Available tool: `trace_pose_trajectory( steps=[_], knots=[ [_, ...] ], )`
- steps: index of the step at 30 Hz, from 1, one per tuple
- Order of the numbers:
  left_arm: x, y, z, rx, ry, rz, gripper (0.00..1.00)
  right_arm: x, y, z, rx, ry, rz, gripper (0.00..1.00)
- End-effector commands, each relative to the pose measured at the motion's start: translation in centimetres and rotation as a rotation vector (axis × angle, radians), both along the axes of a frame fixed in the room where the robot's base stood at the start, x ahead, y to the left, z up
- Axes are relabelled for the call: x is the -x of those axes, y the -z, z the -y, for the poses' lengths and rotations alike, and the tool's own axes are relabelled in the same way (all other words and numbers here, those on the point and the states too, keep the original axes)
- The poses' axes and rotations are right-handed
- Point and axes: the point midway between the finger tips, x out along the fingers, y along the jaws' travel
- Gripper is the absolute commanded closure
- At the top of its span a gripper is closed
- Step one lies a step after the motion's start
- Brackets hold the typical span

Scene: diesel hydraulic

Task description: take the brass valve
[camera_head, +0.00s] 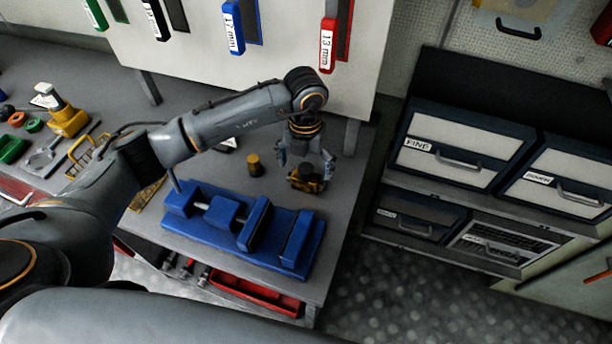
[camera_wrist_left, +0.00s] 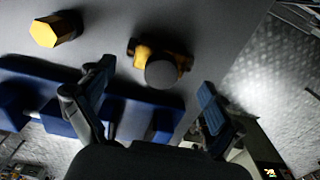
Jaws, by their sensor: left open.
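The brass valve (camera_head: 307,181) sits on the grey workbench near its right side, behind the blue vise. It has a yellow-brass body and a dark top. In the left wrist view the valve (camera_wrist_left: 147,49) shows a round grey cap over its brass body. My left gripper (camera_head: 304,161) is open and points down just above the valve. In the left wrist view the valve lies beyond and between the spread fingers, with nothing held. My right gripper is not in view.
A brass hexagonal piece (camera_head: 254,165) stands left of the valve and also shows in the left wrist view (camera_wrist_left: 45,33). The blue vise (camera_head: 238,228) lies in front. The workbench's right edge is close to the valve. Labelled drawers (camera_head: 458,143) stand at right.

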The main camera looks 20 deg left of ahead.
Motion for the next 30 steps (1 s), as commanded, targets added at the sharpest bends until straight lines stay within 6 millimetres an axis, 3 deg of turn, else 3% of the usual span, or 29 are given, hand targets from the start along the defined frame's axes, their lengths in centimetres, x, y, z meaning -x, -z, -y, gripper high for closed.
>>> trace_pose_trajectory(
  steps=[5,12,21,30],
  knots=[
    [0.0,1.2,0.0,0.0,0.0,-0.004,0.08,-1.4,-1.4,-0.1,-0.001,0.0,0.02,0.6],
    [-0.3,4.7,0.1,0.002,0.0,-0.001,0.08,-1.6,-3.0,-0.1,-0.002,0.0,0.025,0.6],
    [-0.4,5.5,0.1,0.001,0.001,0.002,0.08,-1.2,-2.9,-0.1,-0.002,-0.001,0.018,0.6],
    [-0.4,5.4,0.1,0.002,0.001,0.001,0.69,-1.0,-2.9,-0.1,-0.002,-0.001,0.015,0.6]
  ],
)
